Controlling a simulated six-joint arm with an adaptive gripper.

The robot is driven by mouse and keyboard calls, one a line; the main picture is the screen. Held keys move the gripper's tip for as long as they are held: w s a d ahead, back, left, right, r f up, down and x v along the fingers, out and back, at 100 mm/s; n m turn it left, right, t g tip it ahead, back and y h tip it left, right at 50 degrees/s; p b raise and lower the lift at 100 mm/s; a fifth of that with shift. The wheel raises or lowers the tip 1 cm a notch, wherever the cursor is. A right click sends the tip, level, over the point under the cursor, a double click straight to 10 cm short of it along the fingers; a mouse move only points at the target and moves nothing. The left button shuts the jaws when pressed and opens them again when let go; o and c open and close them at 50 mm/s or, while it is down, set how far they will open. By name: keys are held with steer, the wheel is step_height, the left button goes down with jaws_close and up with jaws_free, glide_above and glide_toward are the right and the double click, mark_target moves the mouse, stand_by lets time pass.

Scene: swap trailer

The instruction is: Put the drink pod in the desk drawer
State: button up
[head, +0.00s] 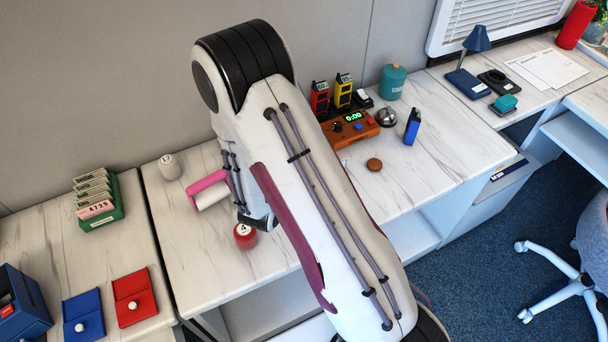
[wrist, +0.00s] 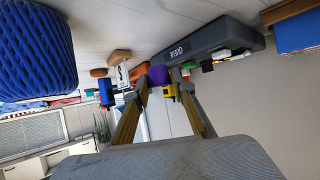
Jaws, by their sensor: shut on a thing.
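My gripper (wrist: 152,88) shows in the wrist view, with its two yellowish fingers closed around a small purple thing (wrist: 158,76) at the tips. The purple thing may be the drink pod, but only part of it shows and I cannot tell for sure. In the head view my arm hides the gripper and what it holds. A drawer (head: 502,186) stands open under the right part of the desk, with dark flat items inside. No other clear drink pod shows in the head view.
The desk holds an orange timer box (head: 350,129), a bell (head: 387,117), a teal canister (head: 392,82), a blue bottle (head: 412,127), a red jar (head: 246,236) and a pink-handled roller (head: 209,192). A chair (head: 590,240) stands at right. A dark bar (wrist: 205,40) shows in the wrist view.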

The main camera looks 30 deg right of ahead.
steer(key=shift+f, duration=0.1)
steer(key=shift+f, duration=2)
steer(key=shift+f, duration=0.1)
steer(key=o, duration=0.7)
steer(key=shift+o, duration=0.2)
steer(key=shift+v, duration=0.8)
steer(key=shift+s+a+r, duration=0.2)
steer(key=shift+a+r, duration=0.05)
steer(key=shift+r, duration=0.2)
steer(key=shift+s+a+r, duration=0.2)
steer(key=shift+s+r, duration=0.05)
steer(key=shift+r, duration=0.2)
step_height(320, 180, up, 6)
